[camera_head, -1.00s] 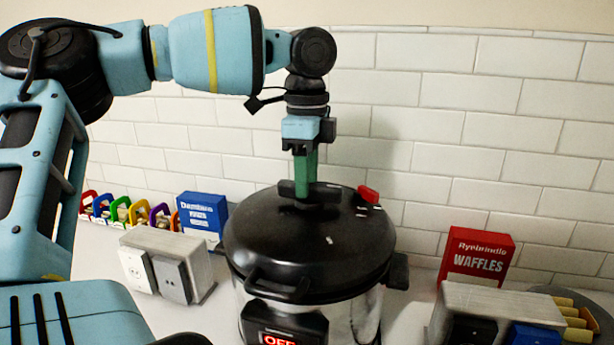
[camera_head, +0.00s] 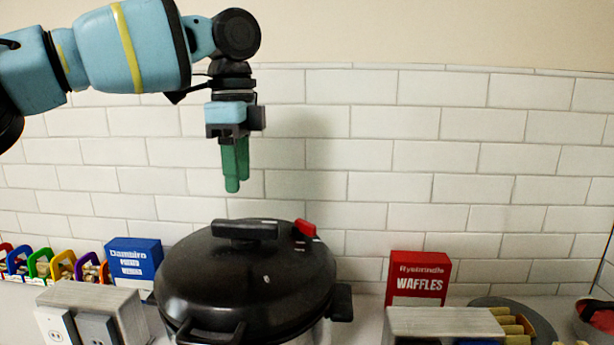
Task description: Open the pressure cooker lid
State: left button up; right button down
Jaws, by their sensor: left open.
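The pressure cooker (camera_head: 250,280) stands on the counter at the lower middle, its front body cut off by the bottom of the view. Its black domed lid (camera_head: 215,275) sits on the pot, with a black bar handle (camera_head: 245,229) on top and a red valve or knob (camera_head: 304,229) at the back right. My left gripper (camera_head: 238,188), with green fingers pointing down, hangs above the lid handle, apart from it. It is open and holds nothing. My right gripper is not in view.
A blue box (camera_head: 134,262) and a grey outlet block (camera_head: 95,303) stand left of the cooker, with several coloured holders (camera_head: 62,267) behind. A red waffles box (camera_head: 418,277), another grey block (camera_head: 445,321) and a plate stand right. A white tiled wall (camera_head: 390,170) is behind.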

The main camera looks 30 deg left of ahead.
aim_at(207, 288)
jog(key=k, duration=2)
